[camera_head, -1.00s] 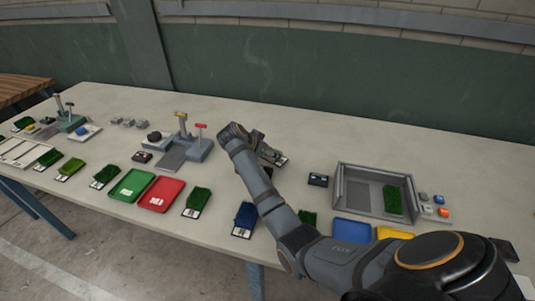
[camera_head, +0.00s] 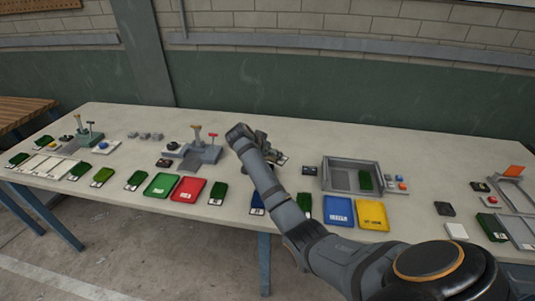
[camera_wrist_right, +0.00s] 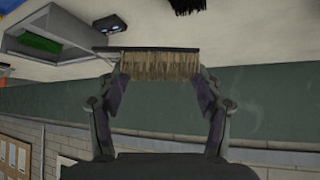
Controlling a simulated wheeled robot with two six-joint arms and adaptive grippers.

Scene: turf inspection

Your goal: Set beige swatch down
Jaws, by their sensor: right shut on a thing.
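The beige swatch (camera_wrist_right: 160,66), a strip of straw-coloured tufts on a dark backing, is between the fingers of my right gripper (camera_wrist_right: 159,75) in the right wrist view. The gripper is shut on it, and the tufts face the camera. In the head view my right gripper (camera_head: 268,150) is over the back middle of the table (camera_head: 300,137), right of a grey press-like stand (camera_head: 197,153). There the swatch is mostly hidden by the gripper, and I cannot tell whether it touches the table. My left gripper is not in view.
A grey open tray (camera_head: 325,177) with a green swatch (camera_head: 365,181) stands to the right. Blue (camera_head: 339,211) and yellow (camera_head: 372,214) mats lie in front of it. Green (camera_head: 160,186) and red (camera_head: 188,189) trays lie left of my arm. The table's back strip is clear.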

